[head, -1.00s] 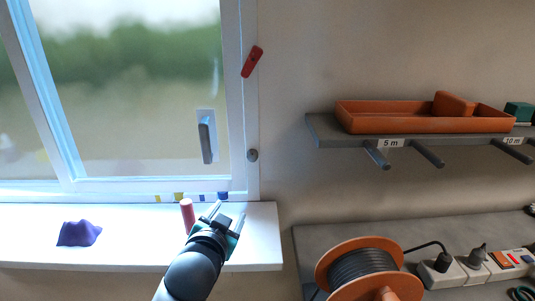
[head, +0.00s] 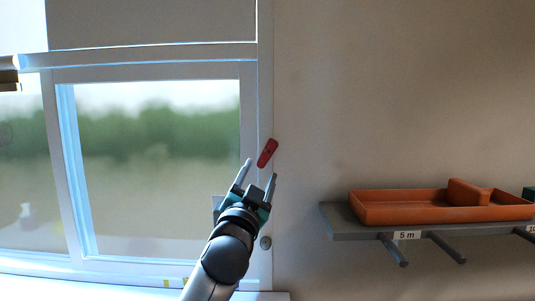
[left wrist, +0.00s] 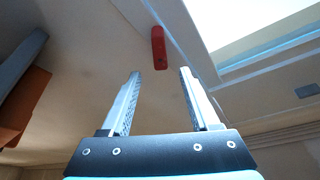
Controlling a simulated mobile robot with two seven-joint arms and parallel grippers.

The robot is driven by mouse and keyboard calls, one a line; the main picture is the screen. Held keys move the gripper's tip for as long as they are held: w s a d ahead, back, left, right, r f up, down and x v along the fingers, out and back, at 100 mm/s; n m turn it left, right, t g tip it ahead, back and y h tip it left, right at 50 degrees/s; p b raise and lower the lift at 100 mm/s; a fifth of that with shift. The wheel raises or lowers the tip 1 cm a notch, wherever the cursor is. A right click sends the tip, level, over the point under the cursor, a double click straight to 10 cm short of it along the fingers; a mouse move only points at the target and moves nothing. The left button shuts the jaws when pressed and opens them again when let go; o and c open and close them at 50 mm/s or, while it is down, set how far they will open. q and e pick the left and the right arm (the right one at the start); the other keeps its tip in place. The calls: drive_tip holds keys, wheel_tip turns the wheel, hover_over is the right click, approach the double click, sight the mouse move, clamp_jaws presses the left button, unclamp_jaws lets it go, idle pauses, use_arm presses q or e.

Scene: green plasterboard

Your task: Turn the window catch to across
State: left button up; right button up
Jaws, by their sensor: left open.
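The window catch (head: 267,153) is a small red bar on the right side of the window frame. It stands steeply, tilted with its upper end to the right. My left gripper (head: 260,169) is open and empty just below the catch, its two fingers pointing up. In the left wrist view the red catch (left wrist: 159,45) shows just beyond and between the fingertips of the left gripper (left wrist: 160,73), apart from them. My right gripper is in neither view.
A grey shelf (head: 343,227) with an orange tray (head: 400,209) and pegs sticking out is on the wall at right. A grey round knob (head: 265,243) sits low on the frame, right of my arm. The wall between catch and shelf is bare.

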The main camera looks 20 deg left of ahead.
sight(267, 154)
use_arm(q)
drive_tip(key=shift+p+x, duration=0.35)
drive_tip(key=shift+x, duration=4.05)
drive_tip(key=shift+c, duration=0.2)
clamp_jaws()
